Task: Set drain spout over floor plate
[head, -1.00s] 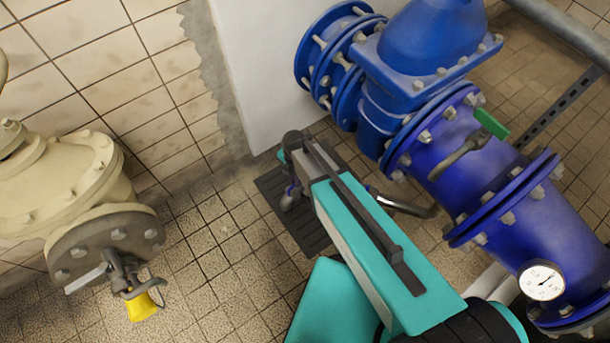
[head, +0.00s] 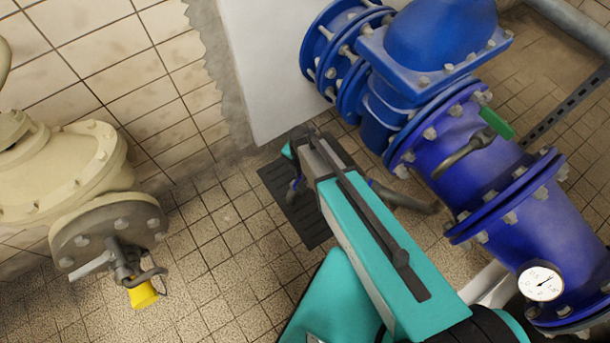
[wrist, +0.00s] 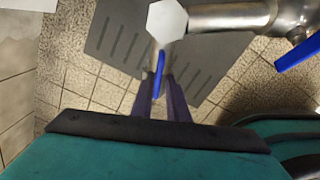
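In the wrist view the spout (wrist: 235,16) runs in from the right to a pale hexagonal end, seen against the floor plate. The floor plate (head: 306,222) is dark and slotted and lies flat on the tiles; it also shows in the wrist view (wrist: 112,42). My gripper (wrist: 159,82) has its fingers close on both sides of a thin blue tab (wrist: 160,62) just below the hexagonal end, and looks shut on it.
Large blue pipes (head: 470,150) with a green-handled valve (head: 495,124) and a gauge (head: 541,281) stand to the right. Tiled floor (head: 225,240) is free between.

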